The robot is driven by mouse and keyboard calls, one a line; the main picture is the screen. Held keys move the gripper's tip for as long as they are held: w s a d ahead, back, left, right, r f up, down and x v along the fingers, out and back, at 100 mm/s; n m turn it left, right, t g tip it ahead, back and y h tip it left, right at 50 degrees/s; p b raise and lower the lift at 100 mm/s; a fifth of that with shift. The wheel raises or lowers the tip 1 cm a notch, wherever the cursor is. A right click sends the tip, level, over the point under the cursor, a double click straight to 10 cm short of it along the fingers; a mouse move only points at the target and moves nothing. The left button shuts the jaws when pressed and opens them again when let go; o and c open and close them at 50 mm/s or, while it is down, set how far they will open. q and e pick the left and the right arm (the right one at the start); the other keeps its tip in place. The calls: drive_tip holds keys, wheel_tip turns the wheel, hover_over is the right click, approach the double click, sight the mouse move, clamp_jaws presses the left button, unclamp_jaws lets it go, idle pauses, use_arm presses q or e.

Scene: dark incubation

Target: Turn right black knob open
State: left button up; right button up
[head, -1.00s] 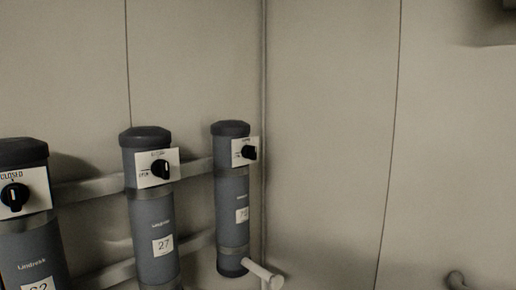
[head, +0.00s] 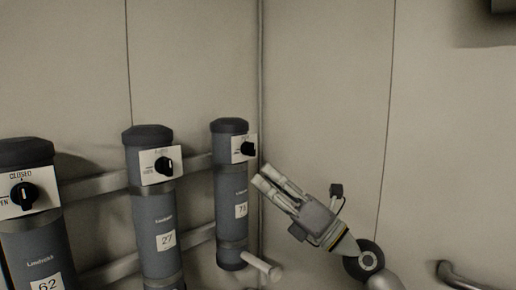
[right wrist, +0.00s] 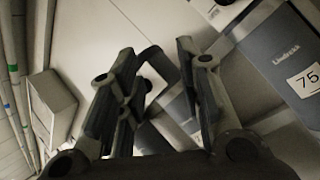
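The right black knob (head: 248,149) sits on a white plate near the top of the rightmost grey cylinder (head: 231,190), labelled 75. Its setting is too small to read. My right gripper (head: 262,176) is just right of this cylinder in the head view, lower than the knob, with its fingers pointing up and left. In the right wrist view its fingers (right wrist: 158,80) stand apart with nothing held between them. My left gripper is not in view.
Two more cylinders with black knobs stand to the left: the middle one (head: 154,215), labelled 27, and the left one (head: 35,240), labelled 62. Wall rails run behind them. A light rod (head: 262,266) sticks out below the rightmost cylinder.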

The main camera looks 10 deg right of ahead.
wheel_tip(320, 180, up, 3)
drive_tip(key=w+d+n+g+h, duration=0.1)
drive_tip(key=w+n+g+h, duration=0.1)
drive_tip(key=n, duration=0.3)
drive_tip(key=h, duration=0.5)
approach(255, 147)
drive_tip(key=shift+n, duration=0.3)
drive_tip(key=p+x, duration=0.4)
drive_tip(key=x, duration=0.3)
drive_tip(key=shift+a+r, duration=0.15)
drive_tip(key=shift+r, duration=0.05)
drive_tip(key=shift+x, duration=0.8)
drive_tip(key=shift+f, duration=0.2)
clamp_jaws()
